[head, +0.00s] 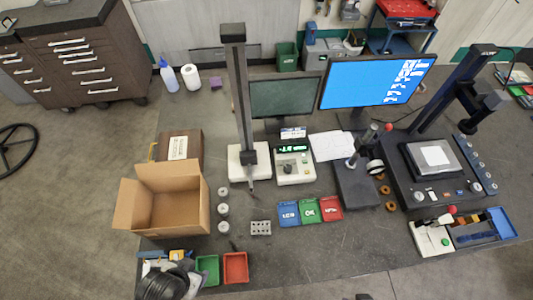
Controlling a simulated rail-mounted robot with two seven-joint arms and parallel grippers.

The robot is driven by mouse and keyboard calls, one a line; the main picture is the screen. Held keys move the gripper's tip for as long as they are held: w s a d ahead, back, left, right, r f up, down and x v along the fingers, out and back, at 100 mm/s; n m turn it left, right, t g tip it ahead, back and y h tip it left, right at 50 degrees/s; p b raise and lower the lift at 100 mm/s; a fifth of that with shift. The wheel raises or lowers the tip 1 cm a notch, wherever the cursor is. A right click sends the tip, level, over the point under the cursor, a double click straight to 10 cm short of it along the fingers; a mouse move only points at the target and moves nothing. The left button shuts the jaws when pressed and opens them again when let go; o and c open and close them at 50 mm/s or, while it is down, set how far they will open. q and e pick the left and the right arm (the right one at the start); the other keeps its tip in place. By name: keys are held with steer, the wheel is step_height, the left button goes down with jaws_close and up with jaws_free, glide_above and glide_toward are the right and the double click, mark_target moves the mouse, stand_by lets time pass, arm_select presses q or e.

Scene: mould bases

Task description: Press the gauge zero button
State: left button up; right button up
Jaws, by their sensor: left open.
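A height gauge with a tall dark column (240,100) stands on a white base (249,163) near the middle of the bench. Beside it on the right is a pale control box (294,166) with a lit green readout, a dark round knob and small buttons. The buttons are too small to tell which one is the zero button. My left gripper (178,266) is at the bottom left, well apart from the box, open; its fingers are hard to make out. My right gripper is not in view.
An open cardboard box (164,205) stands left of the gauge. Blue, green and red trays (310,211) lie in front of the control box. A metal block (261,228) and round weights (223,209) lie nearby. Two monitors (376,82) stand behind; a dial-gauge stand (357,180) is to the right.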

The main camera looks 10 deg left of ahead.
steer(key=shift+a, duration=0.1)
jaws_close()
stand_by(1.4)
